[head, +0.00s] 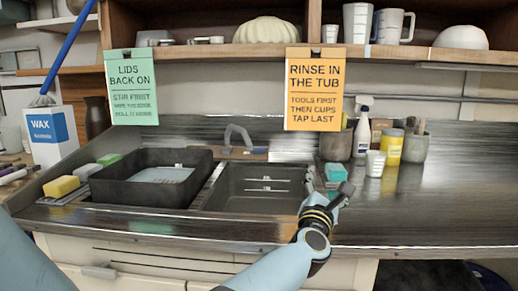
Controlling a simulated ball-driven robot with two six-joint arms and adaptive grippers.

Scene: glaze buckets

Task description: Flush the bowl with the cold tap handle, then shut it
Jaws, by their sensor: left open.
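The sink basin (258,203), a dark grey bowl set into the counter, is in the middle of the head view. A grey arched tap spout (239,130) rises behind it. I cannot make out a cold tap handle or any running water. My left gripper (328,187) is open over the right edge of the basin, its fingers pointing away from me. Nothing shows between them. It partly hides the basin's right rim. My right gripper is not in view.
A black tub (136,198) stands left of the basin, with sponges beside it. A teal block (336,172), white cup (375,163), yellow can (391,147) and spray bottle (362,134) stand to the right. An orange sign (315,88) hangs above.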

